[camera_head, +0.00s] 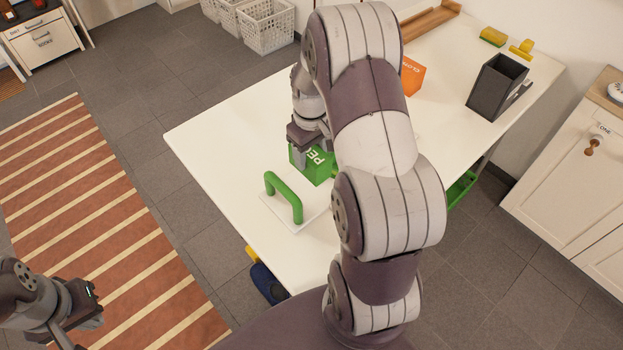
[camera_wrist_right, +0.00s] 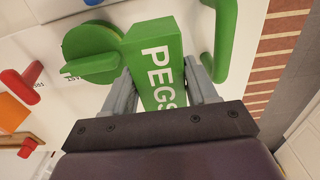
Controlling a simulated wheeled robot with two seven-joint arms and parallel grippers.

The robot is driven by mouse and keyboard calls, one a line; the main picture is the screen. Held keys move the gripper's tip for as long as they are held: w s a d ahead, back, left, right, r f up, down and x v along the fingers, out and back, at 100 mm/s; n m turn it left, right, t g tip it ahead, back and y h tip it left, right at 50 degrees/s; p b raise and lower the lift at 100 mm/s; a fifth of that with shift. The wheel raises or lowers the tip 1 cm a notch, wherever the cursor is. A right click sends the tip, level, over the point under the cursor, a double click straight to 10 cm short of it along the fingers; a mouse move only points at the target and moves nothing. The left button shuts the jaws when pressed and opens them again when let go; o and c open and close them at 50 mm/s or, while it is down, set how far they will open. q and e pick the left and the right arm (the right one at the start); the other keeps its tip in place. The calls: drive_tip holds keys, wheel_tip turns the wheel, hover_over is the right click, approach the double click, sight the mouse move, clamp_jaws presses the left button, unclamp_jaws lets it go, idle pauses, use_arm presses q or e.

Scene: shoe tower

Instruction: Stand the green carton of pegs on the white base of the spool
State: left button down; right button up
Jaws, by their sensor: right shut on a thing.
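The green carton of pegs (camera_head: 322,168) is between the fingers of my right gripper (camera_head: 312,151), over the table beside the green arched handle (camera_head: 284,197). The handle stands on a white base (camera_head: 300,224) near the table's left edge. In the right wrist view the carton (camera_wrist_right: 158,62) shows white PEGS lettering and is between both fingers of my right gripper (camera_wrist_right: 165,92). A green round disc (camera_wrist_right: 92,52) lies left of it, and the handle (camera_wrist_right: 232,40) is to its right. Whether the carton touches the base is hidden. My left gripper (camera_head: 90,308) is away from the table; its fingers are unclear.
A dark grey bin (camera_head: 494,85), an orange box (camera_head: 412,75) and a wooden tray (camera_head: 430,18) stand farther back on the white table (camera_head: 205,135). A red piece (camera_wrist_right: 22,86) lies on it too. My right arm hides the table's middle.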

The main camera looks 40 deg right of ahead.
sight(309, 151)
drive_tip(key=f, duration=0.8)
drive_tip(key=shift+w+d+f, duration=0.1)
drive_tip(key=shift+w+d, duration=0.15)
drive_tip(key=o, duration=1.1)
drive_tip(key=r, duration=1.2)
drive_tip(key=shift+s+a+r, duration=0.1)
drive_tip(key=shift+a+r, duration=0.05)
drive_tip(key=shift+a, duration=0.2)
drive_tip(key=shift+m+t, duration=0.4)
drive_tip(key=shift+t, duration=0.2)
drive_tip(key=s+a, duration=0.3)
drive_tip(key=a, duration=0.2)
drive_tip(key=s+a+r, duration=0.1)
drive_tip(key=s+a, duration=0.2)
drive_tip(key=a, duration=0.1)
drive_tip(key=s+a+r, duration=0.1)
drive_tip(key=s+a, duration=0.3)
drive_tip(key=a, duration=0.1)
drive_tip(key=shift+s+a+r+p, duration=0.1)
drive_tip(key=shift+a+r+p, duration=0.05)
drive_tip(key=shift+a+p, duration=0.2)
